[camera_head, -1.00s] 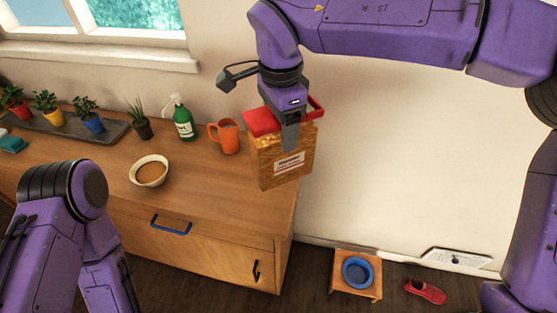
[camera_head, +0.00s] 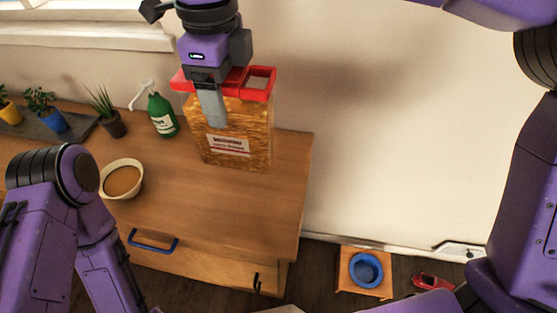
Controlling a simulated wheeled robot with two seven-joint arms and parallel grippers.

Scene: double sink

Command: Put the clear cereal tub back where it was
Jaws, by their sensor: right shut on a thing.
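The clear cereal tub (camera_head: 240,148) is full of brown cereal, with a white label on its front and a red top with an open flap. It is upright at the right part of the wooden counter, near the wall. I cannot tell whether its base touches the counter. My right gripper (camera_head: 212,112) comes down from above and is shut on the tub, with one grey finger against its front face. The orange mug is hidden behind the tub. My left arm shows at the lower left, but its gripper is out of view.
A white bowl (camera_head: 122,179) of brown contents and a green spray bottle (camera_head: 162,115) stand left of the tub. Potted plants (camera_head: 106,112) line the counter's back left. The counter top (camera_head: 225,205) in front is clear. A stool with a blue bowl (camera_head: 366,270) stands on the floor at right.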

